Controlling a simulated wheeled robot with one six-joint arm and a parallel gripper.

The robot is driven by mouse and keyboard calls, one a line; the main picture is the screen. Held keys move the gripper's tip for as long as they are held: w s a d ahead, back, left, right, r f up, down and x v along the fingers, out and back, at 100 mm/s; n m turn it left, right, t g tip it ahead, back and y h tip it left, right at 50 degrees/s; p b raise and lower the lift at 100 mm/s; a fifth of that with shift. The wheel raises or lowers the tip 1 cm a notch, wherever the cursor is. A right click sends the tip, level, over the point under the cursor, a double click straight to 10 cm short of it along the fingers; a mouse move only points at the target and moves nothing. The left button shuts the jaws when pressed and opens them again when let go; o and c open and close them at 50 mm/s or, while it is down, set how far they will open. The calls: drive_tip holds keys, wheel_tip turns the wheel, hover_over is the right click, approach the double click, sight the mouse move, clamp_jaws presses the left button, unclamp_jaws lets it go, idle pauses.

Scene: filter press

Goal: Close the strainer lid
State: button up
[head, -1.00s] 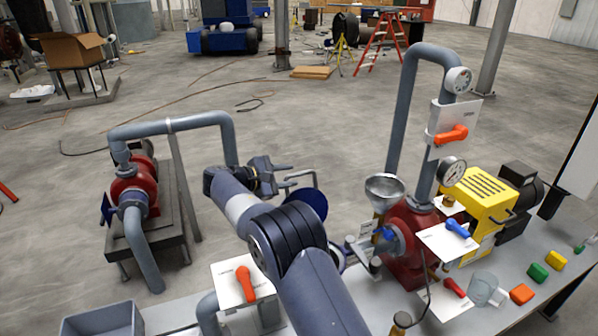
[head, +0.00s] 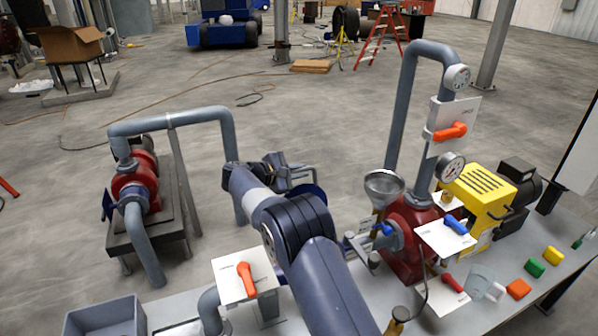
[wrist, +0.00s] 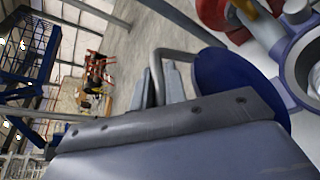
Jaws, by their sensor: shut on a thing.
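The strainer lid is a dark blue disc with a grey bar handle. In the wrist view the lid (wrist: 238,86) stands beside the strainer body (wrist: 287,72), whose round mouth shows uncovered at the right edge. The handle (wrist: 185,54) runs from the lid down between the fingers of my gripper (wrist: 161,86), which is shut on it. In the head view only a sliver of the lid (head: 318,192) shows behind my arm, near my gripper (head: 290,178). My arm hides most of the strainer there.
A red pump (head: 405,240) with a metal funnel (head: 384,186) stands right of my arm. A panel with an orange lever (head: 246,279) is at its left. A grey bin (head: 104,318) sits at the bench's left end. Colored blocks lie at the right.

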clamp_jaws()
drive_tip(key=shift+b, duration=0.3)
